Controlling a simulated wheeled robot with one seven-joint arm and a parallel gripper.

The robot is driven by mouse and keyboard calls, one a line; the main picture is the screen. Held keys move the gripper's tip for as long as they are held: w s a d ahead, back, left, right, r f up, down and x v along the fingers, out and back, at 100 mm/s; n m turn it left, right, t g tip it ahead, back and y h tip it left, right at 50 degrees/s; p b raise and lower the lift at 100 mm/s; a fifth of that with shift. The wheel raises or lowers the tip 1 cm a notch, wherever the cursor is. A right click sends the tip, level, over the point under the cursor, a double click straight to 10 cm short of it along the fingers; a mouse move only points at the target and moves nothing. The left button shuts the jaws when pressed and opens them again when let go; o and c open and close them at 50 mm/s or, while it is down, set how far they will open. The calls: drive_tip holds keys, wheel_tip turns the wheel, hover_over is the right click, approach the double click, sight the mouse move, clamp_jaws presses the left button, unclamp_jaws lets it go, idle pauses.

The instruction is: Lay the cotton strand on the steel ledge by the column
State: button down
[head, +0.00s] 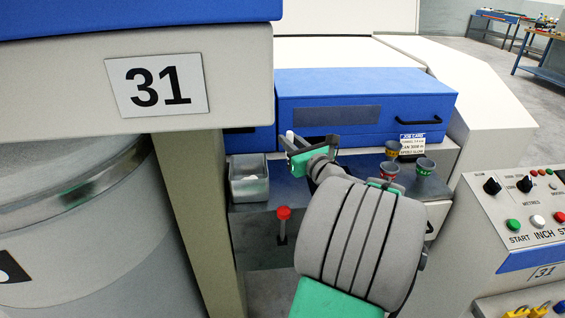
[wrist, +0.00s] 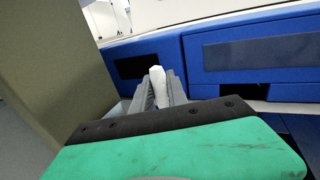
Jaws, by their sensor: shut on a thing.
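The white cotton strand (head: 290,136) shows as a short pale end at my gripper (head: 297,143). In the wrist view the strand (wrist: 158,84) stands between the two grey fingers of my gripper (wrist: 160,92), which are shut on it. My gripper is held in front of the blue cabinet, above or over the back of the steel ledge (head: 286,191); its exact height is unclear. The olive column (head: 208,200) stands left of the ledge, and it fills the left of the wrist view (wrist: 50,70). My arm hides part of the ledge.
A metal tin (head: 249,190) sits at the ledge's left end, close to the column. Several small cups (head: 425,167) stand on the right, near a job card (head: 412,144). A red knob (head: 283,212) is at the ledge's front. Bare ledge shows between tin and arm.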

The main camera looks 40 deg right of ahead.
drive_tip(key=shift+w+d+f+b, duration=0.25)
drive_tip(key=shift+w+f, duration=0.3)
drive_tip(key=shift+f, duration=0.75)
drive_tip(key=shift+w+d+f+b, duration=0.2)
drive_tip(key=shift+w+f, duration=0.4)
drive_tip(key=shift+f, duration=0.65)
drive_tip(key=shift+w+d+f+b, duration=0.25)
drive_tip(key=shift+w+f, duration=0.3)
drive_tip(key=shift+f, duration=0.75)
drive_tip(key=shift+f, duration=0.2)
drive_tip(key=c, duration=1.3)
unclamp_jaws()
drive_tip(key=shift+r, duration=0.15)
drive_tip(key=v, duration=1.2)
